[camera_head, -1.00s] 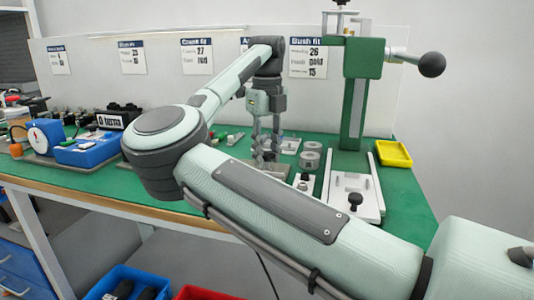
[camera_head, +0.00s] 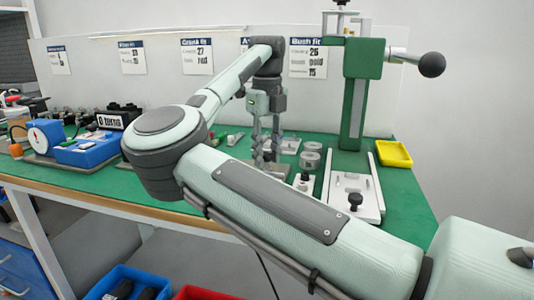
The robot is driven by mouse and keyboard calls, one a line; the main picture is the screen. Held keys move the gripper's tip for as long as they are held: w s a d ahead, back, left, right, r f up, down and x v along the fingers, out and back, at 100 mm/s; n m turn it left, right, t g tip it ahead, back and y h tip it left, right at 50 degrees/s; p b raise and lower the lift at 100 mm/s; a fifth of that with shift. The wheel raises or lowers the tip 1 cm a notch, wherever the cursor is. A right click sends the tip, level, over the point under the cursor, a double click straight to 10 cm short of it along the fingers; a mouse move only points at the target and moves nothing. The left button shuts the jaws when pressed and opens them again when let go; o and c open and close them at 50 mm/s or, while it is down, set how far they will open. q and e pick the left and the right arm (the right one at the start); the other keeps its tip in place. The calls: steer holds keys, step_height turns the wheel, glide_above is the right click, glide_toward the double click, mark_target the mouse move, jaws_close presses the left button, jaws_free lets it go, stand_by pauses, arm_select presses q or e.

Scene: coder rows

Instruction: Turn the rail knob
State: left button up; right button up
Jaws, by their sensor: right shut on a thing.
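My right gripper (camera_head: 267,154) points straight down over the green bench top, behind my own forearm. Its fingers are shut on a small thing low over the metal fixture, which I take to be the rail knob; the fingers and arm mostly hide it. A pale plate with a small dark knob (camera_head: 303,178) lies just right of the gripper, apart from it. Another black knob (camera_head: 355,200) stands on the white slide plate (camera_head: 368,209) of the green press. My left gripper is not in view.
The green press (camera_head: 352,100) with a ball-ended lever (camera_head: 431,64) stands right of the gripper. A blue device (camera_head: 88,150) and a counter box (camera_head: 112,118) stand at left.

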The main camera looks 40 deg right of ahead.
mark_target(267, 153)
stand_by(0.8)
steer(key=o, duration=1.2)
steer(key=shift+c, duration=0.2)
step_height(267, 153, up, 12)
